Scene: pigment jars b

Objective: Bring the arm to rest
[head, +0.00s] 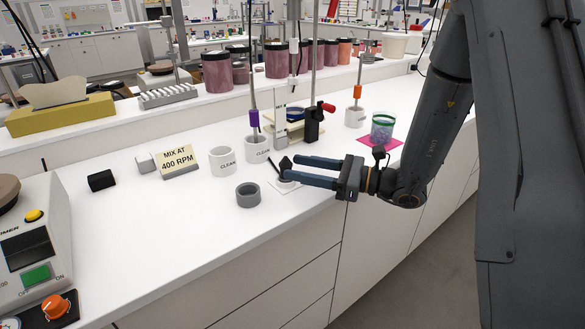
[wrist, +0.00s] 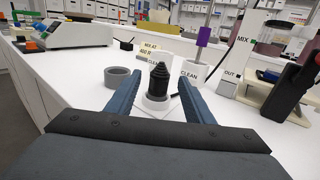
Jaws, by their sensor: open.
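My gripper (head: 290,167) reaches left over the white bench in the head view, with its two blue fingers apart. In the wrist view my gripper (wrist: 160,76) is open.
A grey ring (head: 248,195), white cups marked CLEAN (head: 222,160) (head: 257,148) and a stirrer stand with a red knob (head: 328,107) are close by. A glass jar (head: 382,128) on a pink mat (head: 394,144) stands behind the wrist. The bench front left of the ring is clear.

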